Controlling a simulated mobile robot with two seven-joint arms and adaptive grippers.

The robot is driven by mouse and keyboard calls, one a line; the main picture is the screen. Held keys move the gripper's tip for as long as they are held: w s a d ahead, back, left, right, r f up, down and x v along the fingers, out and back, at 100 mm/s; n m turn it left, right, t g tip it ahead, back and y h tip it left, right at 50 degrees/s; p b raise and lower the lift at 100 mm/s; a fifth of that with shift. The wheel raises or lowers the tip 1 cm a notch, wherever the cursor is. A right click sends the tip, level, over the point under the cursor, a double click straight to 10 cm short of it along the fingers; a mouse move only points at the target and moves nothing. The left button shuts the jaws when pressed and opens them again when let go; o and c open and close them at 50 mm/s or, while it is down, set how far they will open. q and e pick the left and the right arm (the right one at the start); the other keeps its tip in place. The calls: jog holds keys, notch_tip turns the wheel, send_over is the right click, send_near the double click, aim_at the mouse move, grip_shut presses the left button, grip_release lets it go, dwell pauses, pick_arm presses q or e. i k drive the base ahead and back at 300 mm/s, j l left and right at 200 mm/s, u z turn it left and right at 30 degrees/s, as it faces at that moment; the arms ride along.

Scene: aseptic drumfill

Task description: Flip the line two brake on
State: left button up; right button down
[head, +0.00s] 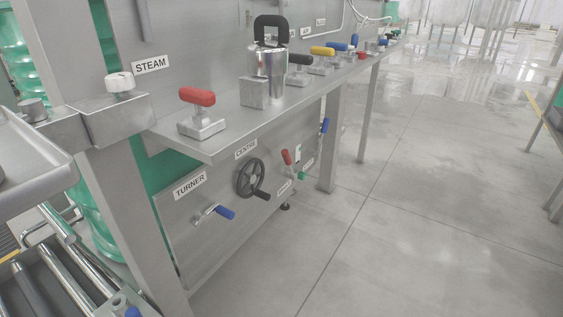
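No label that I can read names the line two brake, so I cannot tell which control it is. A lever with a blue grip (225,212) sits under the TURNER label (190,184) on the lower panel. A red-gripped lever (286,157) and another blue-gripped lever (324,125) are farther along; their labels are too small to read. A small blue part (131,311) shows at the bottom edge by the rollers, mostly cut off. Neither of my grippers is in view.
A steel shelf (222,146) carries a red T-handle (197,97), a metal canister (267,70) and several coloured handles. A black handwheel (250,178) is on the panel below. Rollers (68,262) lie at lower left. The floor (430,200) at right is clear.

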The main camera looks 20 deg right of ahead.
aim_at(285, 153)
jog(key=i+l+u, duration=0.1)
jog(key=l, duration=0.25)
jog(key=i+l+u, duration=0.1)
jog(key=l, duration=0.3)
jog(key=i+l+u, duration=0.1)
jog(key=i+l, duration=0.15)
jog(key=l, duration=0.15)
jog(key=i+l+u, duration=0.1)
jog(key=l, duration=0.3)
jog(key=i+l+u, duration=0.1)
jog(key=l, duration=0.3)
